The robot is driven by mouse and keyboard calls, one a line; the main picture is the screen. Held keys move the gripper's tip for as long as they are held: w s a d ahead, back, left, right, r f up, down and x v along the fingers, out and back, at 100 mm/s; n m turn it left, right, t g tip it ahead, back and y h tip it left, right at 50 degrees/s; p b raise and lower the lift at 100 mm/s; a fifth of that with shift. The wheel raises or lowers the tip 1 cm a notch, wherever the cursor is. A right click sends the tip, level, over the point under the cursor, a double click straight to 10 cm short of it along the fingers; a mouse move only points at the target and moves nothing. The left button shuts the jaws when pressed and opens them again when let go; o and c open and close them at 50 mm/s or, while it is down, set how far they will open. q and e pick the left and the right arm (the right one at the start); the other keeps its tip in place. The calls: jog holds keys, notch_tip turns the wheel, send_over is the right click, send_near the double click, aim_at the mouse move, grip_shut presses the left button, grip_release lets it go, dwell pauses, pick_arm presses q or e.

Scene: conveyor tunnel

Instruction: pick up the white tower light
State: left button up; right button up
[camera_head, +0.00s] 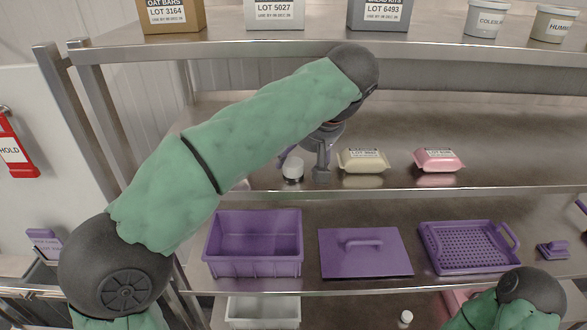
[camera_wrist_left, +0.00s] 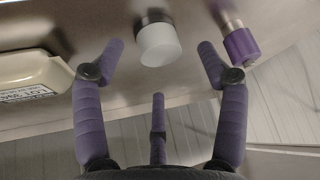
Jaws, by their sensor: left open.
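The white tower light (camera_head: 293,168) is a short white cylinder on a dark base, standing upright on the middle shelf. My left gripper (camera_head: 304,166) is over this shelf with its fingers spread, close beside the light. In the left wrist view, the white tower light (camera_wrist_left: 159,45) lies ahead, between the tips of the open left gripper (camera_wrist_left: 159,58), with gaps on both sides. No finger is seen gripping it. My right arm shows at the bottom right of the head view, but its gripper is out of view.
A cream package (camera_head: 362,161) and a pink package (camera_head: 438,160) stand to the light's right. A purple and silver cylinder (camera_wrist_left: 241,46) is near the light. Below are a purple bin (camera_head: 254,270), a purple lid (camera_head: 366,264) and a perforated tray (camera_head: 447,264). An upper shelf (camera_head: 330,38) overhangs.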

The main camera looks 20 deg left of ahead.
aim_at(293, 162)
pick_arm(q)
jog(key=shift+x, duration=1.1)
jog(key=shift+w+a+f, duration=0.2)
jog(key=shift+a+f, duration=0.1)
jog(key=shift+s+d, duration=0.1)
jog(key=shift+c, duration=0.6)
jog(key=c, duration=1.1)
jog(key=shift+o, duration=0.2)
jog(key=shift+r, duration=0.2)
